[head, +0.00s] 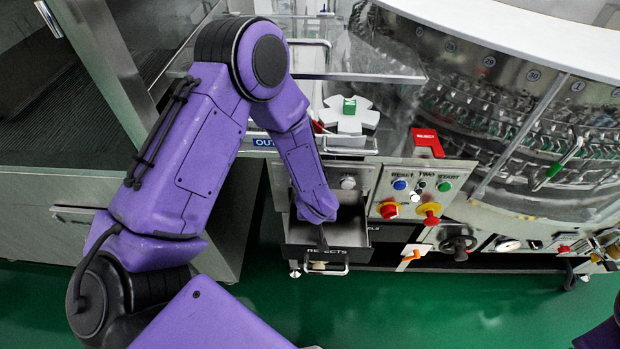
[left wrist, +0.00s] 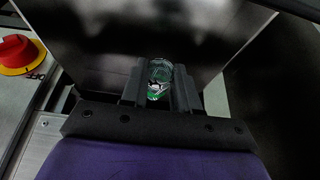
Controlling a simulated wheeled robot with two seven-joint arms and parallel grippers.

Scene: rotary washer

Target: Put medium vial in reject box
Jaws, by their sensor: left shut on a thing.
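My left gripper (left wrist: 160,88) is shut on a small clear glass vial (left wrist: 159,75) with green tints, seen between its two dark fingers in the left wrist view. In the head view my left arm reaches down to the open reject box (head: 346,234), a dark drawer labelled REJECTS. The wrist is over the box, and the left gripper (head: 322,238) is largely hidden there by the arm. The vial cannot be made out in the head view. I cannot tell how far it is above the box floor. My right gripper is not in view.
A control panel (head: 417,192) with buttons and red-and-yellow knobs stands right of the box. A red reject sign (head: 427,141) is above it. A white star wheel (head: 347,117) with a green-and-white piece is behind. The glazed washer (head: 500,110) fills the right. Green floor is clear in front.

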